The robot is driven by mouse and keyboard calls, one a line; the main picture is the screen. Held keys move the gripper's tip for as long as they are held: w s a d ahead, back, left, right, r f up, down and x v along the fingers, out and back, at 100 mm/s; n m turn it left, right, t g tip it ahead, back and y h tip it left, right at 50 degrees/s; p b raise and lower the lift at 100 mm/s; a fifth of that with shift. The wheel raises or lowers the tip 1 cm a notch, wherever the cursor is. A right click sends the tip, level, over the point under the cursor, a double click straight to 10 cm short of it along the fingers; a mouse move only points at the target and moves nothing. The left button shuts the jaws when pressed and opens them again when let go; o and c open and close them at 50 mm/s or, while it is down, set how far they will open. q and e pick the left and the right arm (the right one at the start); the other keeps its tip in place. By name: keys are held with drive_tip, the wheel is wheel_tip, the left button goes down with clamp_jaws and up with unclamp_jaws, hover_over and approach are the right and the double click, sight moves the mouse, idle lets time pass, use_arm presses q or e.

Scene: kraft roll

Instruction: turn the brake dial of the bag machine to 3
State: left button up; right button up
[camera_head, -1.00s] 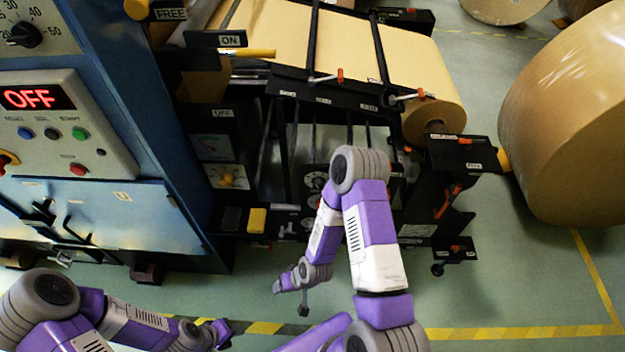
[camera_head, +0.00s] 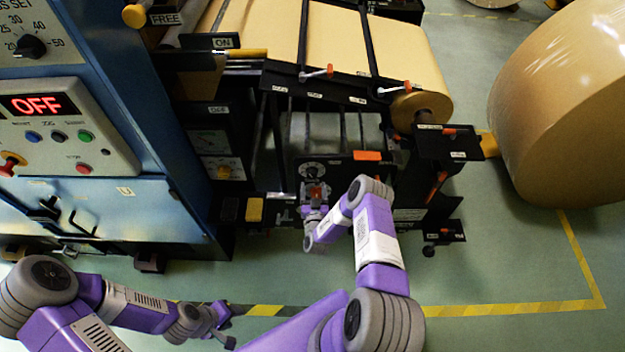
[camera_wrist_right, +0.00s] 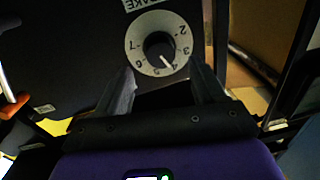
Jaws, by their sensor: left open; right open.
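The brake dial (camera_wrist_right: 134,60) is a white numbered ring with a black knob (camera_wrist_right: 156,44) on a dark panel in the right wrist view. Its white pointer mark points down and right, close to the 4. The dial (camera_head: 312,170) also shows small in the head view, on the machine's low front panel. My right gripper (camera_wrist_right: 163,80) is open and empty, its fingers spread on either side just below the dial, seemingly apart from it. In the head view the right gripper (camera_head: 314,188) is partly hard to make out against the panel. My left gripper (camera_head: 226,326) is open and empty, low above the floor.
A blue control cabinet (camera_head: 130,100) with an OFF display stands at left. The kraft roll on the machine (camera_head: 415,60) sits above the panel. A large brown roll (camera_head: 570,110) stands at right. Black brackets (camera_head: 445,235) jut out right of the dial.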

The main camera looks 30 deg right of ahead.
sight(312, 177)
drive_tip(key=shift+b+x, duration=0.3)
drive_tip(key=shift+x, duration=1.95)
drive_tip(key=shift+c, duration=0.5)
drive_tip(key=c, duration=1)
